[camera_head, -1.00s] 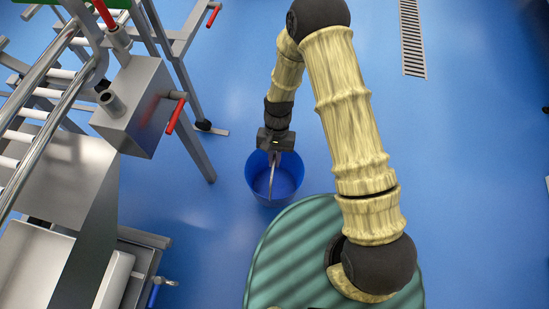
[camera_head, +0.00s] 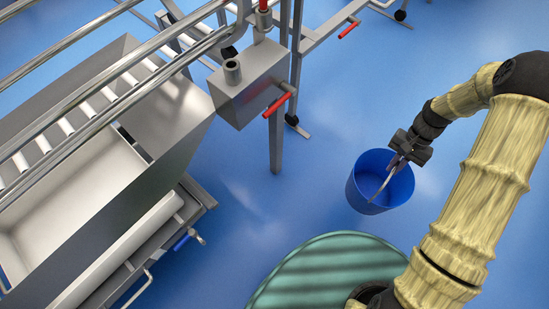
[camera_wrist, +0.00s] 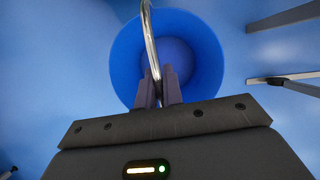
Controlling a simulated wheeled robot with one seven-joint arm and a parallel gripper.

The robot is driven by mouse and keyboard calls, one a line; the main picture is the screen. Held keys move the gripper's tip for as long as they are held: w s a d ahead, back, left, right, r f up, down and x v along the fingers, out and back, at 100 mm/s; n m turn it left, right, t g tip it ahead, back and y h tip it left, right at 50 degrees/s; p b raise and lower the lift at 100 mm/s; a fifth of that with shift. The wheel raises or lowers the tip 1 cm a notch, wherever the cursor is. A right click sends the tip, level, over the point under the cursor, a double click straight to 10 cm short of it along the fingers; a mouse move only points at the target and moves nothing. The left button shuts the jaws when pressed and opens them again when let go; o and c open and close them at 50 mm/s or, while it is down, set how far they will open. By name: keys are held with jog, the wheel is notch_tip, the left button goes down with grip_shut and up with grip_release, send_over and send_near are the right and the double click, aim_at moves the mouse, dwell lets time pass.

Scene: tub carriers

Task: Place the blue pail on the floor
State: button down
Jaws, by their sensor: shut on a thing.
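The blue pail (camera_head: 372,194) hangs upright below my gripper (camera_head: 398,160), at the right of the head view. Its metal bail handle (camera_head: 383,184) rises to my fingers. In the wrist view the pail (camera_wrist: 205,58) is seen from above and looks empty. My gripper (camera_wrist: 158,88) is shut on the handle (camera_wrist: 149,35) there. The blue floor (camera_head: 255,205) lies beneath the pail. I cannot tell how far the pail's bottom is above the floor.
A steel frame with rails and rollers (camera_head: 66,126) and a deep trough (camera_head: 150,190) fill the left. A steel box (camera_head: 248,88) with red handles stands on a leg (camera_head: 276,142) left of the pail. Open floor lies between that leg and the pail.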

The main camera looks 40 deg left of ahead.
jog(key=w+d+r, duration=0.2)
jog(key=d+r, duration=0.1)
jog(key=d, duration=0.2)
jog(key=w+d+r+p, duration=0.1)
jog(key=w+d+r, duration=0.1)
jog(key=d+r, duration=0.2)
jog(key=shift+w+d, duration=0.25)
jog(key=shift+d, duration=0.45)
jog(key=shift+f, duration=0.1)
